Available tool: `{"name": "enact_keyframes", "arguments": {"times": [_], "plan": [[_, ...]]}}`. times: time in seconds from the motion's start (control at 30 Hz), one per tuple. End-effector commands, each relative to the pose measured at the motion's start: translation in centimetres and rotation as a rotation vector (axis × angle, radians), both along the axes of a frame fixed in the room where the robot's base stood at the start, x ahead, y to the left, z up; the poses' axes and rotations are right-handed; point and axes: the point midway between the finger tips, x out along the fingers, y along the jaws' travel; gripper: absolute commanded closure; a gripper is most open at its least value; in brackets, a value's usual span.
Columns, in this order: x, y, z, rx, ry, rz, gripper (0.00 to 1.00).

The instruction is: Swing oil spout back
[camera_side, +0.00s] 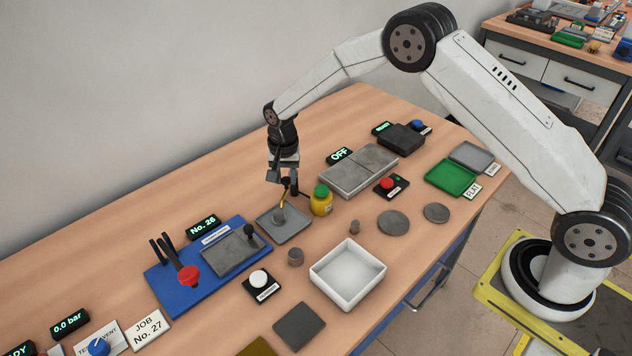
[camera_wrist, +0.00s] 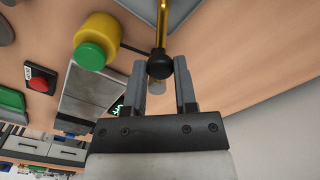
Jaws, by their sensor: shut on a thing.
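The oil spout is a thin brass tube with a black ball knob, by a yellow oil can (camera_side: 321,205) with a green cap. My gripper (camera_side: 287,184) is shut on the spout's knob, and in the wrist view the knob (camera_wrist: 160,66) sits between the fingertips (camera_wrist: 160,68). The brass tube (camera_wrist: 161,28) runs up from the knob there. In the side view the spout (camera_side: 283,199) slants down over a grey square tray (camera_side: 292,236) holding a small grey part (camera_side: 279,216). The fingers partly hide the knob in the side view.
A blue fixture (camera_side: 180,285) with a red knob stands left of the tray. A white open box (camera_side: 347,275) and a small cylinder (camera_side: 296,257) stand in front. A grey flat unit (camera_side: 358,170) lies behind right. The table along the wall is clear.

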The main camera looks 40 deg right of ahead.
Motion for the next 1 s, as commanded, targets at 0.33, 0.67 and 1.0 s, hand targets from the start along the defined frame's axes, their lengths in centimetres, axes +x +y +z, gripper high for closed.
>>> {"name": "enact_keyframes", "arguments": {"times": [0.33,0.67,1.0], "plan": [[-0.01,-0.01,0.04,0.001,0.001,-0.001,1.00],[0.00,-0.01,0.05,0.001,0.001,-0.001,1.00],[0.20,0.10,0.05,0.000,0.000,-0.035,1.00]]}}
